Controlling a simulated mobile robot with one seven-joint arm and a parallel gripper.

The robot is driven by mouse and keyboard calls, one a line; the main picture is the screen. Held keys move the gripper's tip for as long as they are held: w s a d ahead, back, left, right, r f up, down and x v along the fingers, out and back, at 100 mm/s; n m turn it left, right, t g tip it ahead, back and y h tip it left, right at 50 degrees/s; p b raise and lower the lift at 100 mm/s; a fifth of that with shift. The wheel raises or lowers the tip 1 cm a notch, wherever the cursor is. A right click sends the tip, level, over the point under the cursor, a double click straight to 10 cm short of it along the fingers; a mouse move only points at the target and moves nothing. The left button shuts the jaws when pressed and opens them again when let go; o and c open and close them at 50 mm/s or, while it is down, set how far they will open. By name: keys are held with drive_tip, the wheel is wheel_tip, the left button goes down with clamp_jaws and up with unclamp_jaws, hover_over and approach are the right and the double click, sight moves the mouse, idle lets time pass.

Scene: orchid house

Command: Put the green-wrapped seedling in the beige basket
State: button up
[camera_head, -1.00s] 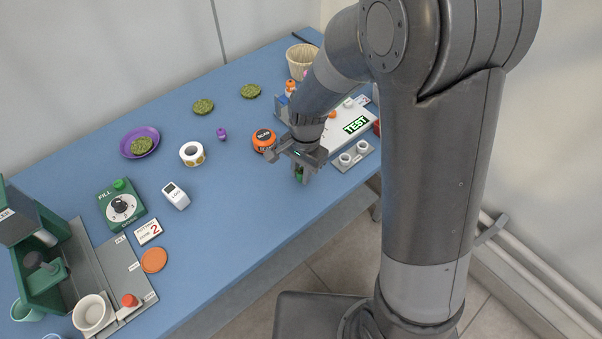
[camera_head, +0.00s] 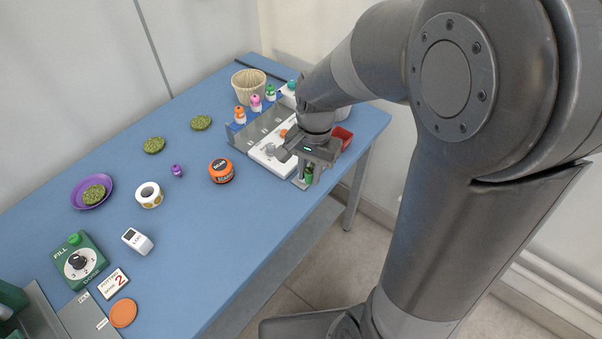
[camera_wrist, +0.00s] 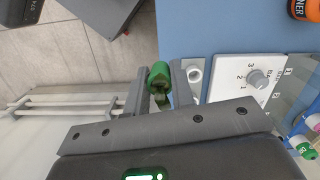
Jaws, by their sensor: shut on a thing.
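The green-wrapped seedling (camera_head: 309,174) is held between the fingers of my gripper (camera_head: 305,181), near the table's front right edge. In the wrist view, its bright green end (camera_wrist: 159,72) sticks out between the two fingers of my gripper (camera_wrist: 161,84), with a duller green part behind it. The beige basket (camera_head: 249,84) stands upright at the back of the table, behind the row of small bottles and well away from my gripper. Its visible inside looks empty.
Small bottles with orange (camera_head: 239,114), pink (camera_head: 256,103) and green (camera_head: 270,92) tops stand in front of the basket. A white device with a dial (camera_wrist: 246,79) lies beside my gripper. A red tray (camera_head: 342,138) is behind it.

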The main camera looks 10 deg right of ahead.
drive_tip(key=w+a+r+n+t+h, duration=0.1)
drive_tip(key=w+r+n, duration=0.2)
drive_tip(key=w+n, duration=0.95)
drive_tip(key=w+a+r+n, duration=0.1)
drive_tip(key=w+r+n, duration=0.3)
drive_tip(key=w+n, duration=0.85)
drive_tip(key=w+a+r+n+t+h, duration=0.1)
drive_tip(key=w+r+n, duration=0.2)
drive_tip(key=w+n, duration=0.9)
drive_tip(key=m, duration=0.2)
hover_over(250, 89)
drive_tip(key=w, duration=0.2)
wheel_tip(250, 89, down, 7)
drive_tip(key=shift+s+a+f, duration=0.1)
drive_tip(key=shift+a+f, duration=0.1)
drive_tip(key=shift+f, duration=1.75)
drive_tip(key=shift+f, duration=0.1)
drive_tip(key=shift+f, duration=0.5)
